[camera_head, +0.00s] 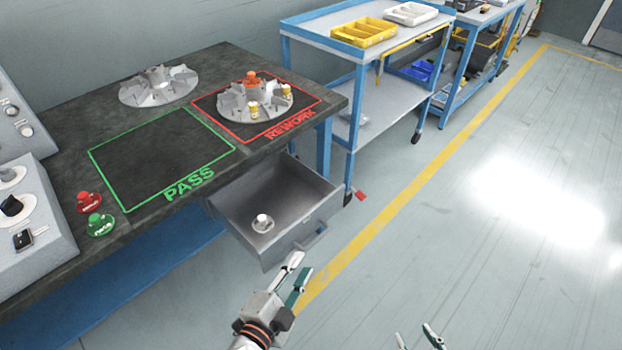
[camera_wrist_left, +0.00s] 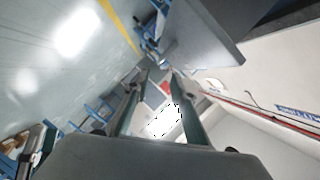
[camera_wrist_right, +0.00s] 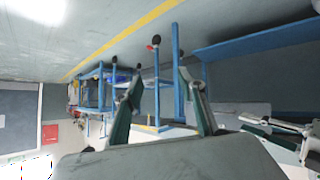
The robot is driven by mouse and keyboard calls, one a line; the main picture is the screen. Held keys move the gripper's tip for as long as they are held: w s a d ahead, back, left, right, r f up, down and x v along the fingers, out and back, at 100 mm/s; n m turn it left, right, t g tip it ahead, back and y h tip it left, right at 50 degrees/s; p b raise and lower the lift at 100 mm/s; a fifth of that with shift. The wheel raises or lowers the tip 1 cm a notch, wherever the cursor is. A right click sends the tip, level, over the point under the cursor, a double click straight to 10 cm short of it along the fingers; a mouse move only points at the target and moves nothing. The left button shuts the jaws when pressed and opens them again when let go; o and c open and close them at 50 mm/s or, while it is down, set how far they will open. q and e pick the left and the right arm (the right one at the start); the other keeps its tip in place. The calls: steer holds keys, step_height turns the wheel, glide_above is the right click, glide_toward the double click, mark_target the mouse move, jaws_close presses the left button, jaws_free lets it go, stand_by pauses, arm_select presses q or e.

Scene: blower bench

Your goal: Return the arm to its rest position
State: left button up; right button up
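My left gripper (camera_head: 302,263) is just in front of the open drawer's front in the head view, over the floor. Its two fingers are apart, with nothing between them; they also show spread in the left wrist view (camera_wrist_left: 160,76). My right gripper (camera_head: 413,333) is at the bottom edge of the head view, right of the left one, with only its fingertips showing. The right wrist view (camera_wrist_right: 160,82) shows its fingers wide apart and empty. Most of both arms is out of the head view.
The open drawer (camera_head: 322,211) juts from the bench (camera_head: 70,130) and holds a small round part (camera_head: 262,223). One impeller (camera_head: 158,86) lies behind the PASS square; another (camera_head: 240,108) is in the REWORK square. A blue cart (camera_head: 310,31) stands behind. Floor at right is clear.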

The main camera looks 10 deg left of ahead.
arm_select(q)
steer(key=s+a+f+n+g+y+p, duration=0.2)
steer(key=s+a+f+n+g+p, duration=0.2)
steer(key=s+a+n, duration=0.6)
step_height(320, 180, down, 2)
steer(key=a+n, duration=0.1)
steer(key=a, duration=0.2)
steer(key=shift+s+f, duration=0.25)
steer(key=shift+s, duration=0.15)
arm_select(e)
steer(key=r, duration=0.2)
steer(key=a+r, duration=0.1)
steer(key=shift+s, duration=0.3)
steer(key=shift+w+r, duration=0.1)
steer(key=shift+r, duration=0.1)
